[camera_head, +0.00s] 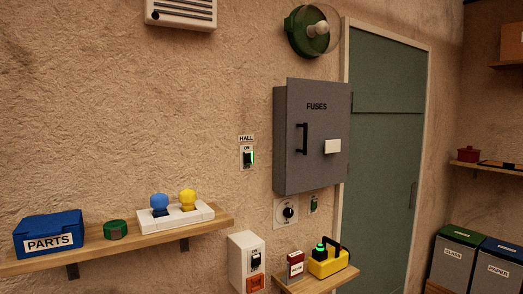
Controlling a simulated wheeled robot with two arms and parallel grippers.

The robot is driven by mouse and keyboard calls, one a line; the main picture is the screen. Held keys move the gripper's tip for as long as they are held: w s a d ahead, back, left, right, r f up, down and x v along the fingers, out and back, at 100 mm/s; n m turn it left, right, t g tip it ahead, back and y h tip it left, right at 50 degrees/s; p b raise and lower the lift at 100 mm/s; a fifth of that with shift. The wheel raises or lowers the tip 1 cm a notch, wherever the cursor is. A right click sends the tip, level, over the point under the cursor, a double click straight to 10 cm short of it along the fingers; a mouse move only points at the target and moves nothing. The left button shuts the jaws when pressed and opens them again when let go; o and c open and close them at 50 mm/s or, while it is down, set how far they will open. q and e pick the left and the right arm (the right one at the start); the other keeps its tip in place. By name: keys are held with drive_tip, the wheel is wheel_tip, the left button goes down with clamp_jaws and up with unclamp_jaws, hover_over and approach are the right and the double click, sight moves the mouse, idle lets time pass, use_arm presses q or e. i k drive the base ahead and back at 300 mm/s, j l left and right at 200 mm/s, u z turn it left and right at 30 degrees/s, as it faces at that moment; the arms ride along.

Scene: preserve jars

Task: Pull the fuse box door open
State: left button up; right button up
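The grey fuse box (280,140) hangs on the wall right of centre. Its door (320,170) faces me, carries the word FUSES and looks shut. A dark upright bar handle (303,139) sits on the left part of the door. The inside of the box is hidden. Neither of my grippers shows in the head view.
A green door (387,150) in a pale frame stands just right of the box. Below are a round dial (287,212) and a small shelf (318,283) with a yellow case (327,263). A longer shelf (100,246) with a blue PARTS box (50,232) is at left.

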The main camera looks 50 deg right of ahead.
sight(318, 112)
drive_tip(key=z, duration=1.9)
